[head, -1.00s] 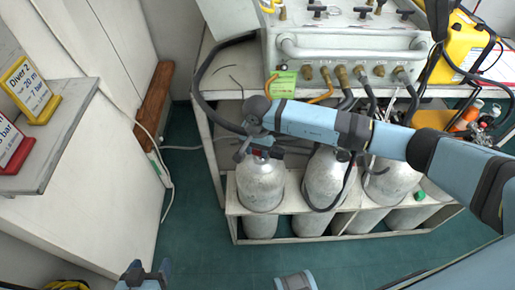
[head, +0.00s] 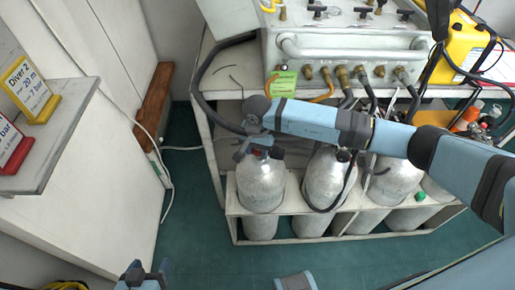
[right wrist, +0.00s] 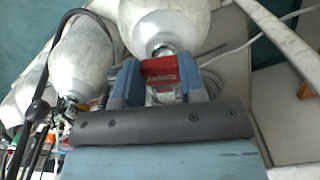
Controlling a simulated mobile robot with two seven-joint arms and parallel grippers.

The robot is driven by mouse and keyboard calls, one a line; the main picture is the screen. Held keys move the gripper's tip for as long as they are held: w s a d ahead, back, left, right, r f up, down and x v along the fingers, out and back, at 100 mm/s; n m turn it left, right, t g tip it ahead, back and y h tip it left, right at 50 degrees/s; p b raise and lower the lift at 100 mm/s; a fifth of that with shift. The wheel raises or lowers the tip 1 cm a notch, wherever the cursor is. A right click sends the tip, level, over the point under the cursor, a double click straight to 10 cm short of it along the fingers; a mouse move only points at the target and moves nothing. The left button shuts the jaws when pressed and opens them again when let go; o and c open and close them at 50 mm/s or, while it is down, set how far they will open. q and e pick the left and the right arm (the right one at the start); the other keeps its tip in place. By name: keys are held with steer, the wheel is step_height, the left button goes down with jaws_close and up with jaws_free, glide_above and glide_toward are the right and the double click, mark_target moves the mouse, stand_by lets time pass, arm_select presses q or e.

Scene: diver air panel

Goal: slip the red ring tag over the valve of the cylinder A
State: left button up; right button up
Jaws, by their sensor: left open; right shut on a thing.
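The red ring tag (right wrist: 159,70) is between the fingers of my right gripper (right wrist: 164,82) in the right wrist view, with pale lettering on it. A pale grey cylinder (right wrist: 165,22) is close beyond the tag, with its metal neck right by it. In the head view this is the leftmost front cylinder (head: 261,189); I cannot read a letter on it. My right gripper (head: 259,146) is at the cylinder's top and hides most of its valve. I cannot tell whether the ring is around the valve or only against it. My left gripper (head: 146,273) is open and empty at the bottom edge.
More cylinders (head: 325,180) stand to the right in a white rack (head: 300,226). Dark hoses (head: 203,95) hang from the air panel (head: 345,62) above. A white cabinet (head: 95,125) with diver signs (head: 30,90) is at the left.

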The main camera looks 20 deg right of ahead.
arm_select(q)
steer(key=shift+s+a+f+b, duration=0.15)
steer(key=shift+f+b, duration=0.45)
steer(key=shift+f, duration=1)
arm_select(e)
steer(key=shift+f, duration=0.8)
steer(key=o, duration=1)
steer(key=shift+w+r, duration=0.1)
steer(key=shift+r, duration=0.85)
arm_select(q)
steer(key=r, duration=0.1)
steer(key=r+p, duration=0.1)
steer(key=r, duration=0.2)
steer(key=shift+d+r, duration=0.1)
steer(key=shift+d, duration=0.15)
arm_select(e)
step_height(320, 180, up, 12)
steer(key=shift+r, duration=0.2)
